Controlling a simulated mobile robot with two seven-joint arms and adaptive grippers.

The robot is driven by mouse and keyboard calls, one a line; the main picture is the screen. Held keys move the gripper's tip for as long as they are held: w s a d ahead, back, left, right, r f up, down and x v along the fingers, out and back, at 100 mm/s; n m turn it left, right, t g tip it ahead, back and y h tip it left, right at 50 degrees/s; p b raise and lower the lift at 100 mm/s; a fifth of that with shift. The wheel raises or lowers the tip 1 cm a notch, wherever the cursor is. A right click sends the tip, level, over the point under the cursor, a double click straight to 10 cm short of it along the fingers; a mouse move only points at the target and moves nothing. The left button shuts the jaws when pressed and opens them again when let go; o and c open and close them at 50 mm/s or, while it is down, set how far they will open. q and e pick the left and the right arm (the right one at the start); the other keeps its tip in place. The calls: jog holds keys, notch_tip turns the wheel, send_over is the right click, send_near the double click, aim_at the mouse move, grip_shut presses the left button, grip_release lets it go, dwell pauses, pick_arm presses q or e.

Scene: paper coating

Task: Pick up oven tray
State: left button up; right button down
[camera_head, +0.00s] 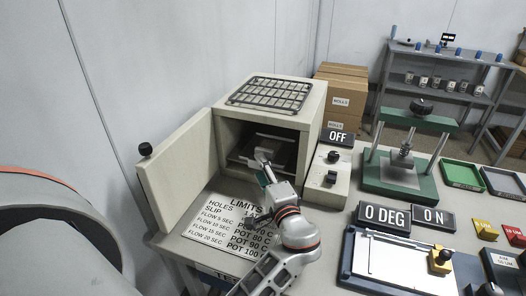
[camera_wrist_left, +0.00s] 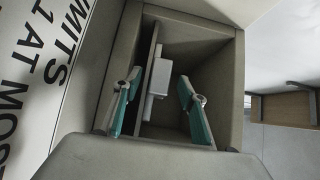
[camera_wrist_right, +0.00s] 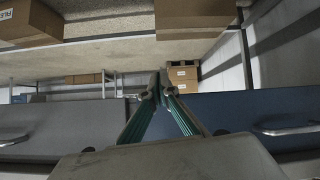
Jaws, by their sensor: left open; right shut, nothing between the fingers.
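The oven (camera_head: 228,125) stands open on the bench, its door (camera_head: 180,158) swung out to the left. The oven tray (camera_head: 240,158) is a flat plate inside the cavity, partly hidden by my left gripper (camera_head: 264,163), which is at the oven mouth. In the left wrist view my left gripper (camera_wrist_left: 162,100) is open, its teal fingers on either side of a pale block (camera_wrist_left: 160,76) at the tray's front edge. I cannot tell whether either finger touches it. My right gripper (camera_wrist_right: 161,88) is shut and empty, away from the oven.
A wire rack (camera_head: 270,93) lies on the oven's top. A control box (camera_head: 325,176) with an OFF sign (camera_head: 338,137) stands right of the oven, with a green press (camera_head: 385,175) beyond it. A limits sign (camera_head: 225,228) lies flat in front of the oven.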

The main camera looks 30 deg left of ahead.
pick_arm(q)
jog(key=shift+w+a, duration=0.1)
grip_shut()
jog(key=shift+r, duration=0.1)
dwell(0.5)
